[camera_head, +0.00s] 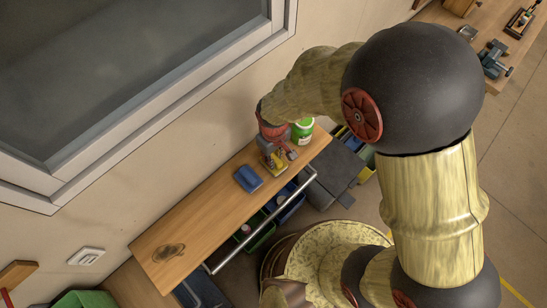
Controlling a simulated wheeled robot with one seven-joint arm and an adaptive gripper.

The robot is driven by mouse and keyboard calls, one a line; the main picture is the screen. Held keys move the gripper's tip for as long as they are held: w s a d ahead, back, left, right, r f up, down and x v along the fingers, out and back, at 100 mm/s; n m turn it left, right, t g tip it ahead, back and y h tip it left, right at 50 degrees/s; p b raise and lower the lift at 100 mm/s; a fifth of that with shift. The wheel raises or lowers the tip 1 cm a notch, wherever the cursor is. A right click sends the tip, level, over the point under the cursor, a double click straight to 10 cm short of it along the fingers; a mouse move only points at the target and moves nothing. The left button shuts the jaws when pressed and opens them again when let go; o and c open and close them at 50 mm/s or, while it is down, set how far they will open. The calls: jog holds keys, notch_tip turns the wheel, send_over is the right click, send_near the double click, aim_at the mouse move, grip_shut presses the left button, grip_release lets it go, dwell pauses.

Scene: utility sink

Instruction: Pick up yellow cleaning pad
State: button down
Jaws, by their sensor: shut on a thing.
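The yellow cleaning pad (278,170) shows as a small yellow patch at the far right part of the wooden shelf, under my gripper. Much of it is hidden by the fingers. My gripper (277,161) points down over the shelf and is shut on the pad. I cannot tell whether the pad touches the shelf or is just above it.
A blue pad (248,178) lies left of my gripper on the wooden shelf (205,218). A green and white container (302,131) stands close behind my gripper. A metal rail (262,222) runs along the shelf's front, with bins below. The shelf's middle is clear.

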notch_tip(320, 180, up, 3)
jog(key=shift+w, duration=0.1)
jog(key=s+d+r+p, duration=0.1)
jog(key=s+d+r, duration=0.8)
jog(key=s, duration=0.1)
jog(key=shift+s+d+r, duration=0.15)
jog(key=shift+d+r, duration=0.2)
jog(key=shift+r, duration=0.05)
jog(key=c, duration=2.2)
grip_release()
grip_shut()
